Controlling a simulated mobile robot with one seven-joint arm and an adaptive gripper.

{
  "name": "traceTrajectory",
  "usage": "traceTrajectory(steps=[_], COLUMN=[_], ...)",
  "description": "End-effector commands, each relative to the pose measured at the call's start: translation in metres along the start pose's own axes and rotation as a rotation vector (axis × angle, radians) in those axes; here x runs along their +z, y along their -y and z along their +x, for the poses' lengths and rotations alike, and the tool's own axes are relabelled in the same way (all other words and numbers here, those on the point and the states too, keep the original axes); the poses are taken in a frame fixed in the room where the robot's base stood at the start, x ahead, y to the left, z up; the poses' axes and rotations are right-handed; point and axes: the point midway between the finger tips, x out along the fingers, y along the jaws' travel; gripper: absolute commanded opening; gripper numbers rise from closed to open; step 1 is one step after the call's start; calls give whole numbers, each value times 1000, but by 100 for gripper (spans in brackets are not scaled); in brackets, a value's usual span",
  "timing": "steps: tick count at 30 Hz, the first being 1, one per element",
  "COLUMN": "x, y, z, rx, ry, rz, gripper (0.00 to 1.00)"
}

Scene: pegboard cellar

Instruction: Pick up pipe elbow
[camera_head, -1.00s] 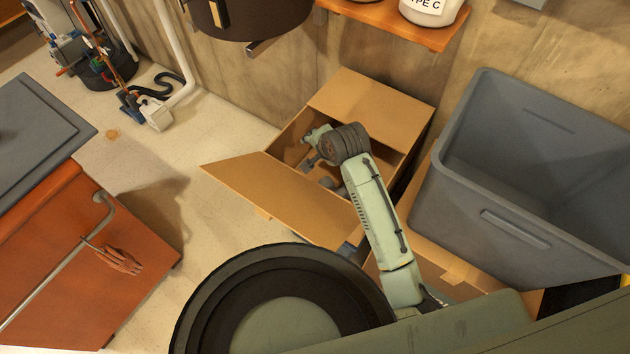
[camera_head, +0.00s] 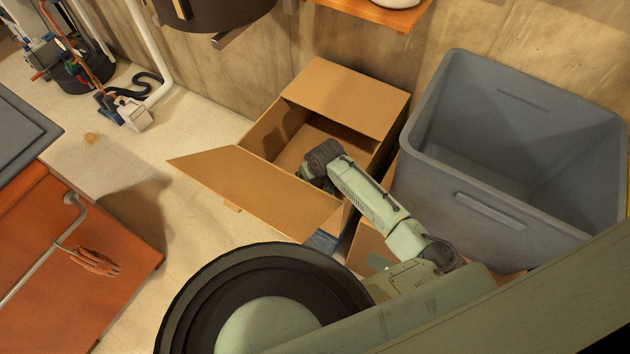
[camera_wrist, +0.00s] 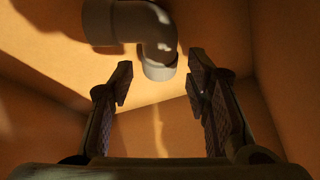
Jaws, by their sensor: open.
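The pipe elbow (camera_wrist: 145,30) is a grey bent pipe piece in the wrist view, at the top centre. It lies inside the open cardboard box (camera_head: 230,172), against the lit cardboard. My gripper (camera_wrist: 158,82) is open, its two dark fingers apart with nothing between them. The elbow's lower end sits just beyond the fingertips, roughly centred between them; I see no contact. In the head view my arm reaches down into the box, and the elbow and my fingers are hidden there.
The box has flaps folded out and walls close around my gripper. A big grey bin (camera_head: 480,190) stands right of the box. An orange cabinet (camera_head: 75,265) with a glove (camera_head: 95,262) on its rail is at left.

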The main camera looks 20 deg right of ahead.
Motion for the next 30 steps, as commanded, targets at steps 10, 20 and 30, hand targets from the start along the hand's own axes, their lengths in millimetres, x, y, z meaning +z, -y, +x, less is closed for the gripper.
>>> traceTrajectory(steps=[10, 20, 30], x=[-5, -6, -6], y=[1, 0, 0], z=[32, 62, 62], rx=[0, 0, 0], ry=[2, 0, -1], rz=[-1, 0, 1], gripper=[44, 44, 33])
